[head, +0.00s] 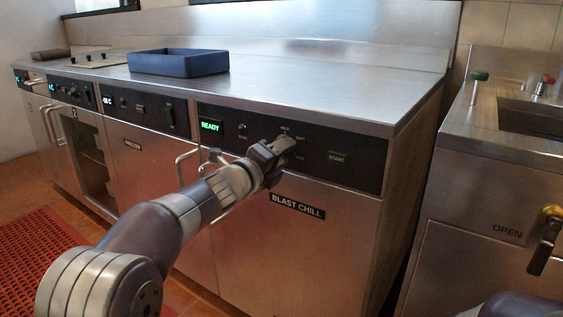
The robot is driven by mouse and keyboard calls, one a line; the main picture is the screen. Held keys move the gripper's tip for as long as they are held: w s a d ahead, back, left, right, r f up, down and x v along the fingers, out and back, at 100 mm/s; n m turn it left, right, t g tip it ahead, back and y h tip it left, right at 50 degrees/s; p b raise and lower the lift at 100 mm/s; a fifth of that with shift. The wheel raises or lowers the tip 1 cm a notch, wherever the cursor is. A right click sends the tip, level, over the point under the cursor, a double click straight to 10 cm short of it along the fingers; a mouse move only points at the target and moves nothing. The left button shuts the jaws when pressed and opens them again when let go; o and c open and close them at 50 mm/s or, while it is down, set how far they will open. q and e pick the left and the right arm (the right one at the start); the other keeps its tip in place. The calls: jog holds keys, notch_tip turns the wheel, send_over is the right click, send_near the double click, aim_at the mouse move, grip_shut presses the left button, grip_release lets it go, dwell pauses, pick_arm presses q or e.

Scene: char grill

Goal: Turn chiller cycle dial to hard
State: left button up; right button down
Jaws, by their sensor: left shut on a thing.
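The blast chiller's black control panel (355,157) runs along the top front of the steel counter unit. A green READY display (210,126) is at its left and a START label (337,157) at its right. My left gripper (279,147) is at the panel between them, shut on the cycle dial, which its fingers mostly cover. Small labels surround the dial; the upper one seems to read HOLD or similar, and the dial's setting cannot be told. My right gripper is not in view; only part of my right arm shows at the bottom right corner.
A BLAST CHILL door (298,206) is below the panel, with a handle partly behind my left arm. A blue tray (178,64) stands on the counter. A sink unit (480,170) with a yellow-and-black handle (546,240) stands right, across a gap.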

pick_arm(q)
jog(key=shift+f+m+b, duration=0.2)
jog(key=shift+m+b, duration=0.1)
jog(key=shift+m, duration=0.2)
jog(key=shift+a, duration=0.1)
jog(key=o, duration=1.1)
jog(key=shift+c, duration=0.2)
jog(key=shift+r, duration=0.1)
jog(key=p+v, duration=0.2)
jog(key=v, duration=1)
jog(key=shift+s, duration=0.3)
